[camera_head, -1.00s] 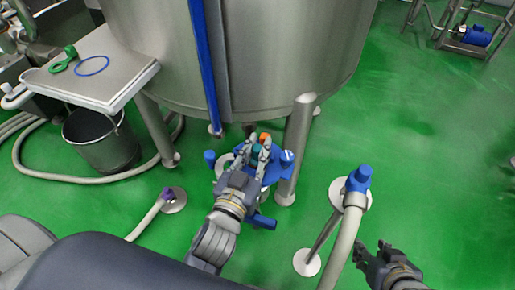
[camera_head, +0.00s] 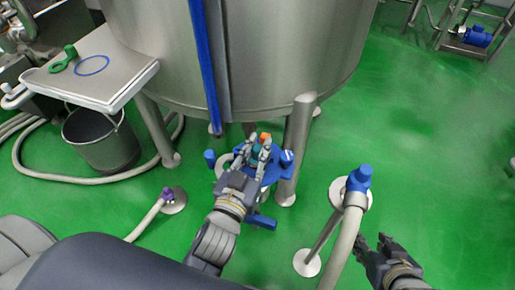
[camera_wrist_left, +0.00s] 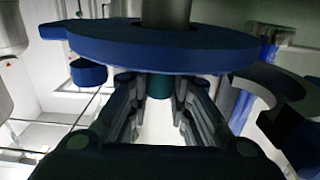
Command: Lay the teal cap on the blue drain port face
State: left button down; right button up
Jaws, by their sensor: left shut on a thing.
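My left gripper (camera_head: 257,152) is shut on the teal cap (camera_wrist_left: 159,86), which sits between its two fingers in the left wrist view. The cap also shows as a small teal patch (camera_head: 254,149) in the head view, mostly hidden by the fingers. In the left wrist view a broad blue disc (camera_wrist_left: 160,47) with a grey pipe at its middle lies right beyond the fingertips and cap. I cannot tell whether the cap touches it. My right gripper (camera_head: 372,246) is empty, with its fingers apart, at the lower right of the head view.
A steel tank (camera_head: 285,60) stands over the work spot, with a steel leg (camera_head: 294,150) close right of my left gripper. A blue plate (camera_head: 275,173) lies around the fingers. A blue-capped hose (camera_head: 349,235) stands left of my right gripper. A bucket (camera_head: 103,142) stands at left.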

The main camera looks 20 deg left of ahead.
pick_arm(q)
jog(key=c, duration=1.4)
grip_release()
notch_tip(320, 180, down, 2)
jog(key=shift+s+g, duration=0.1)
jog(key=shift+g, duration=0.2)
jog(key=shift+o, duration=0.2)
jog(key=shift+s, duration=0.2)
jog(key=s, duration=0.3)
jog(key=s+r, duration=0.1)
jog(key=s, duration=0.2)
jog(key=shift+r, duration=0.2)
jog(key=shift+s+r, duration=0.35)
jog(key=shift+s, duration=0.35)
